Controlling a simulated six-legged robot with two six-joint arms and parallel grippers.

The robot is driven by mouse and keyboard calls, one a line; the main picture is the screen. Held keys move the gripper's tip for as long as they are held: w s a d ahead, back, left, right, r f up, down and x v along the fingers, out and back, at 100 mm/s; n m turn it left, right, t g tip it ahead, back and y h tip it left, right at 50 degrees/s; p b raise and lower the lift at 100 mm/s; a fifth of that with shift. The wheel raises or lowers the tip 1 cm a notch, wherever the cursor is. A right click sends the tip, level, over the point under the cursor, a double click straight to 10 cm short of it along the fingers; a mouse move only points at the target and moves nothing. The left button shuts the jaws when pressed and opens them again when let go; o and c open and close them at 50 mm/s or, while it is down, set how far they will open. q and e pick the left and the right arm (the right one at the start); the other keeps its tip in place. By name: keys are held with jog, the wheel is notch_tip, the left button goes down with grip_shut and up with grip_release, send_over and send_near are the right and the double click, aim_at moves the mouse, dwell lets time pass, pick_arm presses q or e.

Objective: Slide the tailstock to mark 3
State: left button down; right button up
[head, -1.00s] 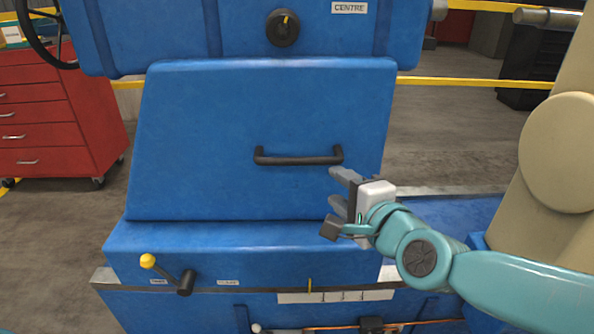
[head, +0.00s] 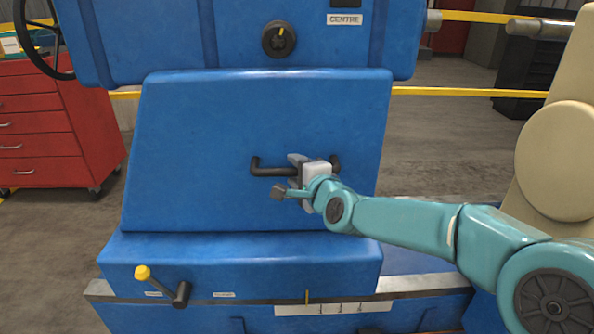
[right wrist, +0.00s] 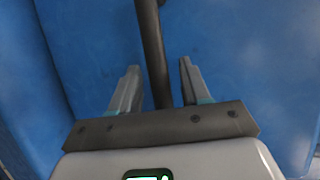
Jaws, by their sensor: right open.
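The blue tailstock (head: 200,150) stands on a bed with a grey rail edge. Its black bar handle (head: 268,171) runs level across its front face. My right gripper (head: 294,172) is at the right half of the handle. In the right wrist view the open fingers (right wrist: 155,88) lie on either side of the handle bar (right wrist: 152,50), with gaps showing on both sides. A white scale strip (head: 335,309) with marks lies on the bed front, and a yellowish pointer (head: 307,297) sits at its left part. The mark numbers are too small to read. My left gripper is not in view.
A black knob (head: 279,39) is on the upper body. A red drawer cabinet (head: 55,130) stands at the left. Bare bed (head: 415,262) shows on the right.

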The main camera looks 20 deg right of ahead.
jog(key=shift+w, duration=0.1)
grip_shut()
